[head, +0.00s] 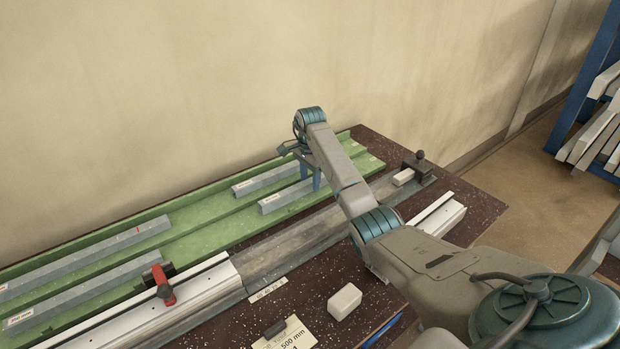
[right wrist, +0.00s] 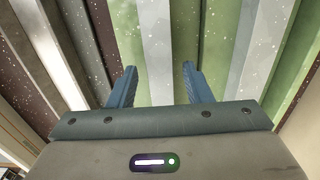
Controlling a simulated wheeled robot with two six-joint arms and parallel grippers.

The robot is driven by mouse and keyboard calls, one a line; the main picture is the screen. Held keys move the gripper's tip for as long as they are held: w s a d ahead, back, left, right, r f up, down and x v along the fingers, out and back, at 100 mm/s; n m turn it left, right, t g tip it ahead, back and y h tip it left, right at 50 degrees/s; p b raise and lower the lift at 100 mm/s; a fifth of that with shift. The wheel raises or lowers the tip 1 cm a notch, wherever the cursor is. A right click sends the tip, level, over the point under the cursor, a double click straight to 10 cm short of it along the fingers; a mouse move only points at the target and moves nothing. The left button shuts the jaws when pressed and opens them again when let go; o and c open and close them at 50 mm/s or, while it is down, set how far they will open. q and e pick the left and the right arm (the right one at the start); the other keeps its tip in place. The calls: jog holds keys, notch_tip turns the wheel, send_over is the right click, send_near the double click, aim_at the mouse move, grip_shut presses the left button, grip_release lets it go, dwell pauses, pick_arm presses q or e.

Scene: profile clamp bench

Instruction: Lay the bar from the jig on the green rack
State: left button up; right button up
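The green rack (head: 205,236) runs along the wall with several grey bars on it. Two shorter bars lie at its right part: a near bar (head: 283,200) and a far bar (head: 265,179). My right gripper (head: 310,181) is over the rack at the right end of the near bar. In the right wrist view its fingers (right wrist: 158,88) are apart, with the near bar (right wrist: 156,45) showing between them and a gap on each side. The jig's grey bed (head: 300,242) shows no bar on its visible part; my arm hides some of it. My left gripper is out of view.
A red clamp (head: 163,284) sits on the white fence at left. A black stop (head: 421,166) and a pale block (head: 403,177) stand at the jig's right end. Another white block (head: 345,301) and a label card (head: 285,333) lie in front.

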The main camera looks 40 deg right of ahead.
aim_at(310, 180)
jog(key=shift+r, duration=0.25)
notch_tip(310, 180, up, 4)
jog(key=shift+r+b, duration=0.25)
jog(key=shift+b, duration=0.3)
notch_tip(310, 180, up, 7)
jog(key=p, duration=0.5)
jog(key=shift+r+p, duration=0.15)
jog(key=shift+p, duration=0.25)
